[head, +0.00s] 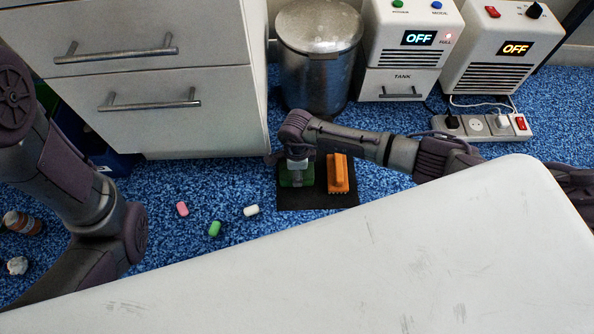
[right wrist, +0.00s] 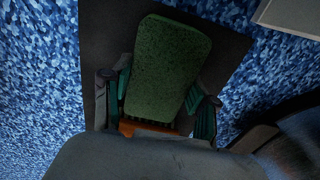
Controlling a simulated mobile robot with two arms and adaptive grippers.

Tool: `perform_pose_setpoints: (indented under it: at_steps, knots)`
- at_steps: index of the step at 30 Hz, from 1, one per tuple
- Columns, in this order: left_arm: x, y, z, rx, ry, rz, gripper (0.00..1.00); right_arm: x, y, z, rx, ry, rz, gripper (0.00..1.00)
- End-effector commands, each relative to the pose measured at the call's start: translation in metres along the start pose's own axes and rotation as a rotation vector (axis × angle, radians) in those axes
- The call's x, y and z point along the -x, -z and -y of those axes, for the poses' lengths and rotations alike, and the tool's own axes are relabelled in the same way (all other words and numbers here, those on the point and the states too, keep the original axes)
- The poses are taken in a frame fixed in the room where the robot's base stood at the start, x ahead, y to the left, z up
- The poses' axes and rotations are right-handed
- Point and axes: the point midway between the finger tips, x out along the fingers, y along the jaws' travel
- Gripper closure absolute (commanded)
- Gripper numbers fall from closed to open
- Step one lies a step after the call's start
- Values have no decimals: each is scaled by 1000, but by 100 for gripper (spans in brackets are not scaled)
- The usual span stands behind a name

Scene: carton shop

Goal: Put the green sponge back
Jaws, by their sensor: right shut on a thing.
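The green sponge (head: 298,180) is at the left part of a small dark mat (head: 318,202) on the blue floor. My right gripper (head: 297,164) comes down on it from above and is shut on it. In the right wrist view the sponge (right wrist: 168,65) sits slightly tilted between the two fingers, over the dark mat (right wrist: 104,35). I cannot tell whether the sponge touches the mat. An orange brush (head: 338,174) lies on the mat's right part, close beside the sponge. My left arm shows at the left, but its gripper is out of view.
A white drawer cabinet (head: 200,125) stands left of the mat, with a metal bin (head: 318,80) behind. Two white machines (head: 410,45) and a power strip (head: 480,126) are at the back right. Pink, green and white pieces (head: 214,229) lie on the floor. A white tabletop (head: 400,270) fills the front.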

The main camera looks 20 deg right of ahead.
Motion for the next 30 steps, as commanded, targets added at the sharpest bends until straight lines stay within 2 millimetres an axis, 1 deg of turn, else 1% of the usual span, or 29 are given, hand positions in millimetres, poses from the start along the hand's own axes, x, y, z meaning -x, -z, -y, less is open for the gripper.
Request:
perform_pose_setpoints:
  at_steps: [5, 6, 10, 11, 19, 22, 26, 27, 30]
  knots:
    - [2, 1, 0, 0, 0, 0, 100, -3, 0, 0, 0, 0, 0, 79]
    - [2, 1, 0, 0, 0, 0, 100, -3, 0, 0, 0, 0, 0, 40]
    - [2, 1, 0, 0, 0, 0, 100, -2, 0, 0, 0, 0, 0, 18]
    - [2, 1, 0, 0, 0, 0, 100, -2, 0, 0, 0, 0, 0, 16]
    - [1, 1, 0, 1, 0, 0, 100, -2, 0, 0, 0, 0, 0, 16]
    - [-3, -1, 0, 1, 0, -1, 100, 4, 0, 0, 0, 0, 1, 16]
    - [-14, -6, 3, 1, 2, -1, 100, 25, 0, 1, 0, 2, 2, 16]
    - [-10, -13, 6, 3, 11, 25, 100, 34, 0, 1, 0, 2, 2, 16]
    - [-2, -27, 10, 8, 26, 73, 100, 56, 0, 1, 2, 2, 0, 16]
